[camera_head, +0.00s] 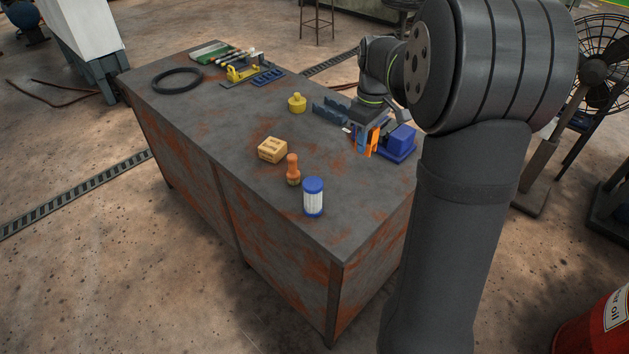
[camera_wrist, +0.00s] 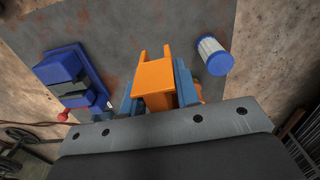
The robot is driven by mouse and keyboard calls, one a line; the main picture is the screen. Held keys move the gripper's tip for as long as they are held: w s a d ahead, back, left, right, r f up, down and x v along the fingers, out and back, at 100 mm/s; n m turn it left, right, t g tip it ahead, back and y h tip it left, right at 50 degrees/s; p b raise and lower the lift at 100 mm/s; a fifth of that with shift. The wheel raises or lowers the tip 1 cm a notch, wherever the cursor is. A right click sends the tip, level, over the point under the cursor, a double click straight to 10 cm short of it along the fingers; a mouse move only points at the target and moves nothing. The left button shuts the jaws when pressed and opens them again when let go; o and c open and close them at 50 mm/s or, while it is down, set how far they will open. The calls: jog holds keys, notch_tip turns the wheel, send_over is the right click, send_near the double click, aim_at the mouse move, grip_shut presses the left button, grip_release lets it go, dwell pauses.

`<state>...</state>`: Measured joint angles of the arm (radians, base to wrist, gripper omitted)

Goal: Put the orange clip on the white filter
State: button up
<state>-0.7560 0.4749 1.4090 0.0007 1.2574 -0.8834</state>
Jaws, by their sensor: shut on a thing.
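The orange clip (camera_wrist: 156,77) is between the two blue fingers of my gripper (camera_wrist: 158,90) in the wrist view, its two prongs pointing away from the wrist. In the head view the clip (camera_head: 372,143) shows at my gripper (camera_head: 364,138), near the table's right edge beside a blue block. The white filter (camera_head: 313,201) is an upright white cylinder with a blue top, standing near the table's front corner. It also shows in the wrist view (camera_wrist: 212,52), to the right of the clip and apart from it.
A blue block on a base (camera_head: 401,139) stands right of my gripper. An orange-brown peg (camera_head: 293,170) and a tan block (camera_head: 272,150) stand left of the filter. A yellow knob (camera_head: 297,103), black ring (camera_head: 178,80) and tools are further back. The table's front left is bare.

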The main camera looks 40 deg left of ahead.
jog(key=s+d+r, duration=0.3)
jog(key=s, duration=0.3)
send_over(313, 183)
jog(key=shift+m, duration=0.4)
notch_tip(313, 183, down, 7)
jog(key=shift+r, duration=0.1)
jog(key=shift+a+f, duration=0.1)
jog(key=shift+f, duration=1.95)
jog(key=shift+f, duration=0.15)
jog(key=o, duration=0.9)
jog(key=shift+o, duration=0.2)
notch_tip(313, 183, up, 12)
jog(key=shift+r, duration=0.2)
